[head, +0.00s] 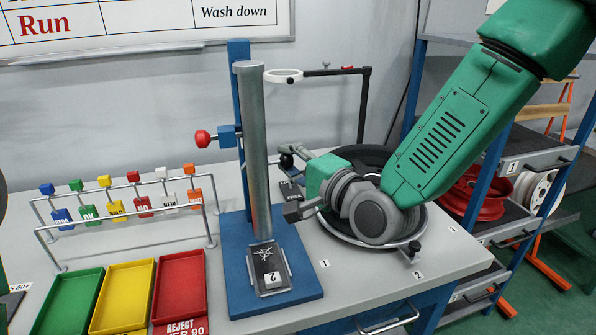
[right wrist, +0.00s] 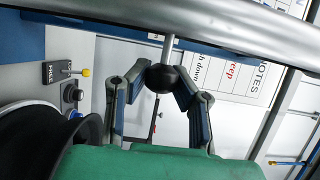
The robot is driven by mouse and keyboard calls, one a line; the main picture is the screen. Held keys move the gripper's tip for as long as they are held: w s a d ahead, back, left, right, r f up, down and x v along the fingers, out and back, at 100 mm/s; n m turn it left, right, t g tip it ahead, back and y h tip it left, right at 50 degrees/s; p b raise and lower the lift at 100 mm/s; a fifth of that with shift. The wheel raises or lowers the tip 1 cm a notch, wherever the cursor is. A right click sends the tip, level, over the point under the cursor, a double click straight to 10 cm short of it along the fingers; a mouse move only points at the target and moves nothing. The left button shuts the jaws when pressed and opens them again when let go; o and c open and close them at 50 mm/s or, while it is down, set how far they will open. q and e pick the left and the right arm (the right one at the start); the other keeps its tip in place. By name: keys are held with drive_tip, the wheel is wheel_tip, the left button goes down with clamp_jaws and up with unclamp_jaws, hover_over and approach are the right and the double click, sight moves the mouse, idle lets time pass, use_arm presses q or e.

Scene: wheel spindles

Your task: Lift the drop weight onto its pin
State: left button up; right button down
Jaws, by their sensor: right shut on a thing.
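A tall silver cylinder (head: 252,150) stands on a blue base (head: 232,285) in front of a blue column (head: 238,60). A pin with a red knob (head: 203,139) sticks out to the left from a bracket on the column. My right gripper (head: 290,182) is right of the cylinder. In the right wrist view its fingers are shut on a black ball knob (right wrist: 161,78), on a short rod from the silver cylinder (right wrist: 180,30). The weight's body cannot be told apart from the cylinder. My left gripper is not in view.
A ring on a stand (head: 284,75) is behind. Green (head: 72,305), yellow (head: 122,298) and red (head: 180,285) trays and a tag rack (head: 125,215) are at left. A labelled block (head: 268,268) sits at the cylinder's foot.

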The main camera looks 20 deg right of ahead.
drive_tip(key=r, duration=0.2)
drive_tip(key=r+p, duration=0.2)
drive_tip(key=r, duration=0.1)
drive_tip(key=shift+s+a+r, duration=0.1)
drive_tip(key=shift+a+r, duration=0.25)
wheel_tip(320, 180, up, 2)
drive_tip(key=shift+d+r+p, duration=0.15)
drive_tip(key=shift+p, duration=0.55)
drive_tip(key=shift+d+r+p, duration=0.2)
drive_tip(key=shift+r+p, duration=0.1)
drive_tip(key=shift+r, duration=0.2)
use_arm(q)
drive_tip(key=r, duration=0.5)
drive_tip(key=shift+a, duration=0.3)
use_arm(e)
drive_tip(key=shift+a+r, duration=0.1)
drive_tip(key=shift+a, duration=0.05)
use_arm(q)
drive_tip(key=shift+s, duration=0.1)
use_arm(e)
drive_tip(key=shift+a, duration=0.1)
drive_tip(key=c, duration=1.3)
unclamp_jaws()
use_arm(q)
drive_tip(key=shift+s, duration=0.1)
